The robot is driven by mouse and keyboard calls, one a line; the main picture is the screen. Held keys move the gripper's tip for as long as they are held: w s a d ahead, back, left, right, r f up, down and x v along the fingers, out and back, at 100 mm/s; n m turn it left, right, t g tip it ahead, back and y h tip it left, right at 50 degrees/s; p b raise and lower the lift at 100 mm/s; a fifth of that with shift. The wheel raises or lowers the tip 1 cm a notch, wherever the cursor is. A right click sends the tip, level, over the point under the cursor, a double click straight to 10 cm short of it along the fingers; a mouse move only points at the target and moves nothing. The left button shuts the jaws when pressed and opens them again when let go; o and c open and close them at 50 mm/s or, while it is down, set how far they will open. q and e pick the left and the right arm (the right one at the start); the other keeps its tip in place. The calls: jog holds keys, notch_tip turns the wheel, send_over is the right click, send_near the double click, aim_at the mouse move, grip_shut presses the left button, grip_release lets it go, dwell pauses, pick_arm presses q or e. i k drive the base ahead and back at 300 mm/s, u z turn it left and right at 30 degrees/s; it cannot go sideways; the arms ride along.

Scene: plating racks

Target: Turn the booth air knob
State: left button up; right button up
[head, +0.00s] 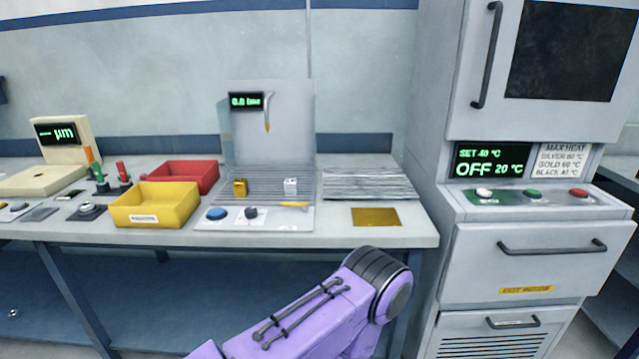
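The spray booth (270,130) stands at the middle of the bench, with a grey back panel and a green display (246,101) reading about 0.0 bar. On its front strip are a blue button (217,213) and, to its right, a small dark knob (252,213), which looks like the air knob. The knob's pointer is too small to read. A purple arm link of mine (320,315) rises from the bottom, in front of and below the bench edge, apart from the knob. Neither gripper shows.
Gold and silver blocks (240,188) stand on the booth's grating. Yellow (155,205) and red bins (184,175) are to the left. A gold sheet (376,217) lies right of the booth. A tall oven cabinet (530,250) borders the bench on the right.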

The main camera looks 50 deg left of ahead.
aim_at(250, 213)
jog(key=i, duration=1.05)
jog(key=u, duration=2.3)
